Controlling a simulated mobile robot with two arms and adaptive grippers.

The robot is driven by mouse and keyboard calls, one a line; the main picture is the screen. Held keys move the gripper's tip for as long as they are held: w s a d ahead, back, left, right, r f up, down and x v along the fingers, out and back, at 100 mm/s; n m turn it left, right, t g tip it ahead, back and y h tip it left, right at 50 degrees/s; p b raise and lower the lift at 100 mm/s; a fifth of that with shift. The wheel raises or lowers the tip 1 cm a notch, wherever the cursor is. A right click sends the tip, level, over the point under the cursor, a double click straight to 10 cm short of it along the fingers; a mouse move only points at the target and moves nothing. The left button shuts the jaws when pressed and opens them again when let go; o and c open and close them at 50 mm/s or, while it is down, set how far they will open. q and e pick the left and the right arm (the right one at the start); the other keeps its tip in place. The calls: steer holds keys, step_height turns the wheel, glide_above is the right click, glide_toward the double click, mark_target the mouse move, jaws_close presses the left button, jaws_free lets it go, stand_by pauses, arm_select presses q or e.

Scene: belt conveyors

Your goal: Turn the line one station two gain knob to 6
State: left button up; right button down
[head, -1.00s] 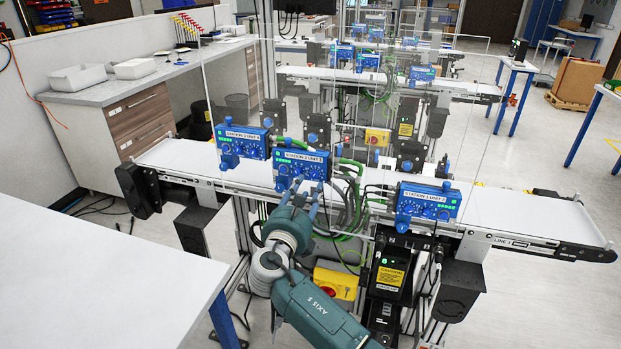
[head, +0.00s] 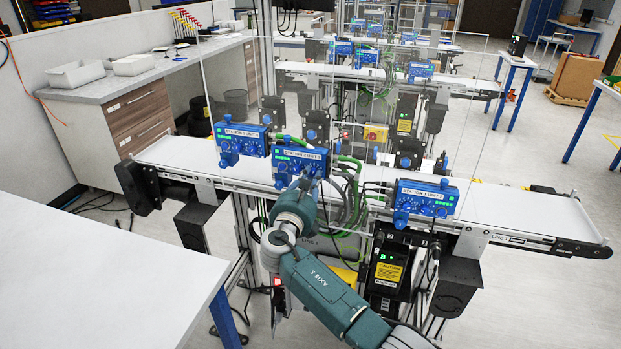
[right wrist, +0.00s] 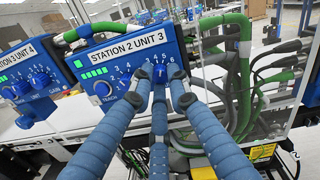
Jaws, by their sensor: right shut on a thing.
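A blue control unit labelled "STATION 2 UNIT 3" (right wrist: 125,62) fills the middle of the right wrist view. It carries green lights, a left knob (right wrist: 103,88) and a numbered dial at its right part. My left gripper is not in view.
Another blue unit (head: 242,133) sits close on the left, and one (head: 426,188) further right. Green hoses and cables (head: 345,200) hang just right of the gripped unit. A clear panel stands behind. A white table (head: 110,270) fills the lower left.

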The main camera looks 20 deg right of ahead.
steer(key=m+b, duration=0.4)
steer(key=shift+f, duration=0.15)
steer(key=shift+m+b, duration=1.05)
steer(key=shift+m, duration=0.65)
steer(key=shift+r, duration=0.2)
steer(key=c, duration=1.7)
jaws_free()
steer(key=shift+o, duration=0.2)
steer(key=shift+s+a+f, duration=0.1)
steer(key=shift+s, duration=0.05)
steer(key=v, duration=1.1)
steer(key=shift+s+a, duration=0.15)
steer(key=shift+s, duration=0.15)
